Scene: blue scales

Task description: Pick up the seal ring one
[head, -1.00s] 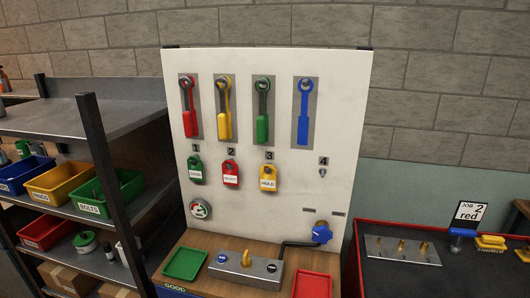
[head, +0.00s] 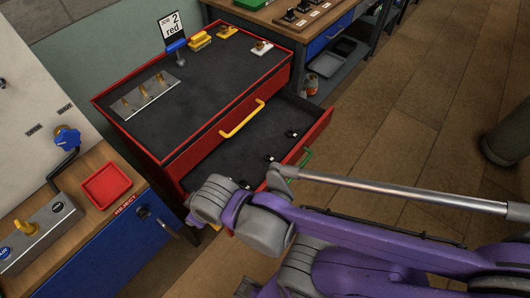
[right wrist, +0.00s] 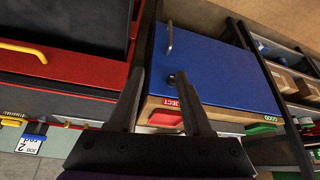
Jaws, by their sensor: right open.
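An open drawer (head: 235,150) of the red cabinet holds a few small dark objects, one near its right end (head: 291,133), one near its middle (head: 270,158). They may be the seal rings, but they are too small to tell, and I cannot tell which is one. Another dark bit shows beside my right arm, which covers part of the drawer's front. In the right wrist view my right gripper (right wrist: 162,98) is open and empty, its fingers before the blue cabinet door (right wrist: 212,65). My left gripper is not in view.
The red cabinet's top (head: 215,70) carries a metal block with brass pegs (head: 146,98), a blue-handled tool (head: 178,50) and yellow parts (head: 200,39). A red tray (head: 107,185) sits on the wooden bench at left.

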